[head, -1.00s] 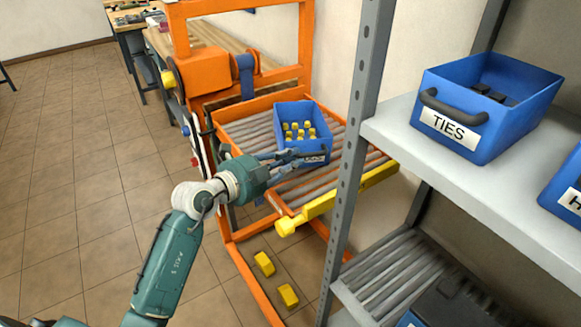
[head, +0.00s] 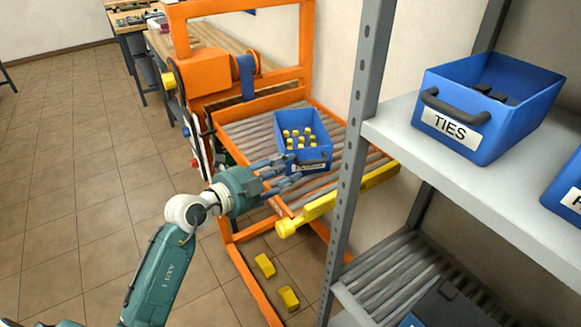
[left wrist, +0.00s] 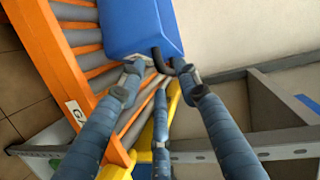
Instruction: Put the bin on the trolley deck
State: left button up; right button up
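The blue bin (head: 318,150), with several small yellow pieces inside, rests on the grey roller deck (head: 250,130) of the orange-framed trolley. Its dark handle and white label face me. In the left wrist view the bin (left wrist: 138,25) is at the top, with the dark handle (left wrist: 180,67) just beyond the fingers. My left gripper (head: 290,171) is at the bin's front, over the deck. Its fingers are spread apart in the left wrist view (left wrist: 165,80), with nothing clamped between them. Whether a fingertip still touches the handle is unclear. My right gripper is not in view.
A grey shelf rack (head: 357,140) stands close on the right, holding a blue TIES bin (head: 475,125). A yellow bar (head: 345,198) runs along the trolley's near edge. Two yellow blocks (head: 265,265) (head: 288,298) lie on the floor below. Floor at left is clear.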

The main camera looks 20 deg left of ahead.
pick_arm(q)
jog(key=v, duration=1)
jog(key=shift+r, duration=0.1)
dwell(0.7)
